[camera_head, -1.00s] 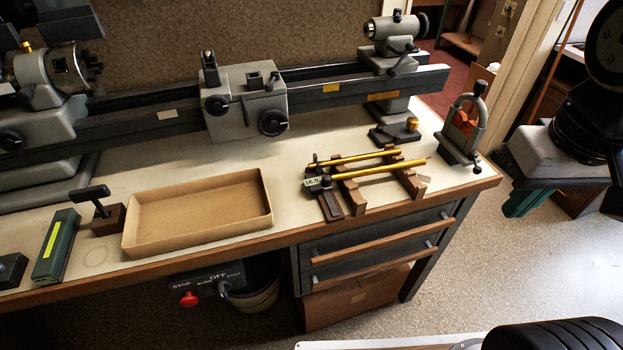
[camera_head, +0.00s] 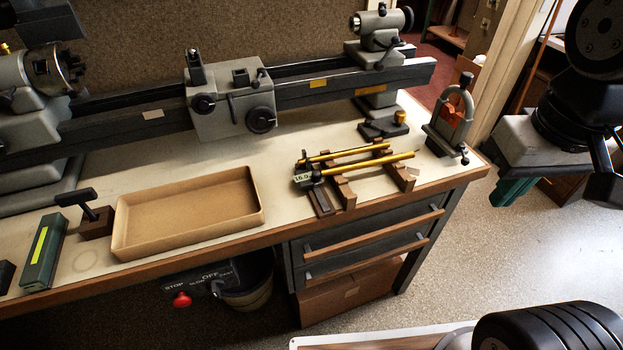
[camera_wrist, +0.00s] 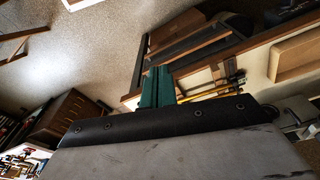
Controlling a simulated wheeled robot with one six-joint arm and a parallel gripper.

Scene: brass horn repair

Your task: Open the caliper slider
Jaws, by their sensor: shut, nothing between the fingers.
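The caliper (camera_head: 304,179), with a small pale-green readout on its slider, lies at the left end of the brown wooden cradle near the bench's front edge. Its jaws are too small to make out. Two brass tubes (camera_head: 370,164) rest across the cradle (camera_head: 405,180). My gripper (camera_head: 512,192), with green fingers, is at the right, off the bench end and well apart from the caliper. It is shut and empty. In the wrist view its green fingers (camera_wrist: 157,86) are together, with the brass tubes (camera_wrist: 222,88) beyond; the caliper is not clear there.
A grey lathe (camera_head: 230,105) runs along the back. A grey arched fixture (camera_head: 452,120) stands at the bench's right corner. Open floor (camera_head: 540,260) lies right of the bench.

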